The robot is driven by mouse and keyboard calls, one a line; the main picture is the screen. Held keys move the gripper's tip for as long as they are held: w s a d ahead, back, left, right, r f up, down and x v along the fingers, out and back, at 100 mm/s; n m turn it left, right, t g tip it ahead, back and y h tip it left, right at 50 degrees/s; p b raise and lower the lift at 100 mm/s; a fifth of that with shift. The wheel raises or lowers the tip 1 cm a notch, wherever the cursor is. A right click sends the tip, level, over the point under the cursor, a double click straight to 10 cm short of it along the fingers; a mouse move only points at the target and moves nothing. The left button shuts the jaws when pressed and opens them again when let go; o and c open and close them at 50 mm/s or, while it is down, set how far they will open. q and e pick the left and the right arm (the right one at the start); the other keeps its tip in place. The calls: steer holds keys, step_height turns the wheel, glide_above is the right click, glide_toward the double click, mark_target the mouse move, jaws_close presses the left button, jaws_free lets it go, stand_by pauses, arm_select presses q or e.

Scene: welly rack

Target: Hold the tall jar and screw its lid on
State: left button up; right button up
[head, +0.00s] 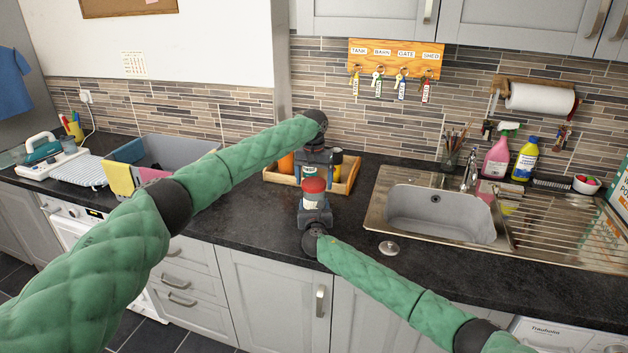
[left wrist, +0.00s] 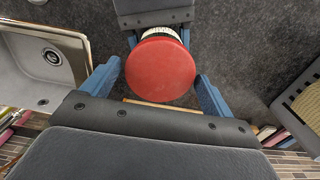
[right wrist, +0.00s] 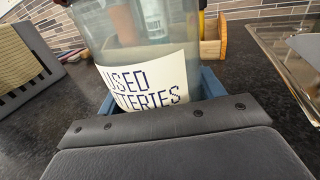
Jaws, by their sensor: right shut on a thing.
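The tall clear jar (head: 314,203), with a white "USED BATTERIES" label (right wrist: 150,85), stands upright near the counter's front edge. My right gripper (head: 314,218) is shut around its side, low down; the fingers are partly hidden. The red lid (head: 314,185) is at the jar's top, and the left wrist view shows it from above (left wrist: 161,70). I cannot tell how tightly it sits. My left gripper (head: 314,168) is over the lid, its blue fingers (left wrist: 160,85) on either side of it with slight gaps, so it looks open.
A wooden tray (head: 350,175) with bottles stands right behind the jar. The sink (head: 440,213) is to the right, with a small metal disc (head: 389,248) on the counter before it. A grey crate (head: 190,150) is to the left. The counter between crate and jar is clear.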

arm_select(q)
steer(key=shift+o, duration=1)
arm_select(e)
steer(key=shift+f, duration=0.1)
arm_select(q)
steer(key=shift+r, duration=0.1)
step_height(320, 180, up, 12)
steer(key=shift+w, duration=0.1)
arm_select(e)
steer(key=o, duration=2)
steer(key=s+b, duration=0.2)
steer(key=s, duration=0.4)
steer(key=shift+s+d+f, duration=0.1)
steer(key=shift+s+d, duration=0.05)
arm_select(q)
steer(key=shift+f, duration=1.35)
arm_select(e)
steer(key=shift+s, duration=0.7)
